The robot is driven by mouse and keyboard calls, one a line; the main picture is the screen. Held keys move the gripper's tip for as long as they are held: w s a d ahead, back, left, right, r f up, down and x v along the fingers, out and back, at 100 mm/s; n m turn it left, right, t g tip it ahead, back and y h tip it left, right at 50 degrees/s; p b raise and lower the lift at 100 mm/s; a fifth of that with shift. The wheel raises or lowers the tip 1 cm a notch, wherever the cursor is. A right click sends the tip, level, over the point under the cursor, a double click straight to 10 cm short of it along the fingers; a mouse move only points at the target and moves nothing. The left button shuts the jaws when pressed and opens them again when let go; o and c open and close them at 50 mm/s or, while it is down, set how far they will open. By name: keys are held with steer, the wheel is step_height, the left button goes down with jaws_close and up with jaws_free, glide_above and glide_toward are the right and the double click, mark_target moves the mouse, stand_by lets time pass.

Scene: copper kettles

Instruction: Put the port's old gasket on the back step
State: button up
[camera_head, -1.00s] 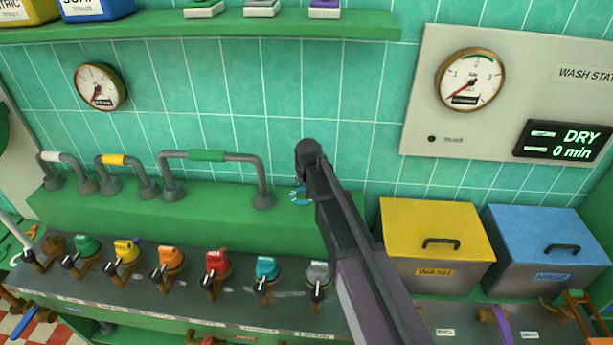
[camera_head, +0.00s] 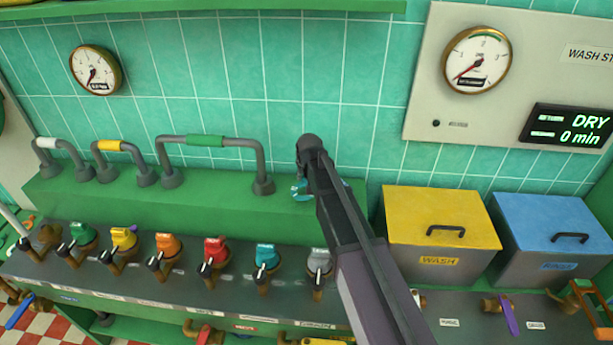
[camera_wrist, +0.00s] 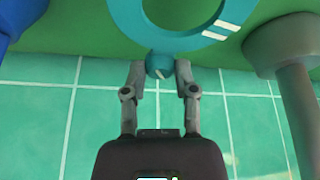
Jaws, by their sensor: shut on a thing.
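The old gasket is a teal ring with white marks and a small round tab, seen in the wrist view (camera_wrist: 188,38). My gripper (camera_wrist: 159,72) is shut on the tab, with a finger on each side. In the head view the gasket (camera_head: 300,190) shows as a small teal patch, mostly hidden behind my gripper (camera_head: 305,176). It is over the right part of the green back step (camera_head: 215,208), close to its top. I cannot tell whether it touches the step.
A grey pipe handle with a green grip (camera_head: 205,141) stands on the step just left of the gasket. Several coloured valves, such as the teal one (camera_head: 265,256), line the counter in front. A yellow-lidded wash bin (camera_head: 437,212) stands right of my arm. The tiled wall is behind.

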mark_target(306, 181)
steer(key=shift+f+b, duration=0.8)
steer(key=shift+f, duration=0.35)
steer(key=shift+f+b, duration=0.55)
steer(key=shift+f, duration=0.05)
stand_by(0.4)
steer(key=o, duration=1)
steer(key=shift+r, duration=0.15)
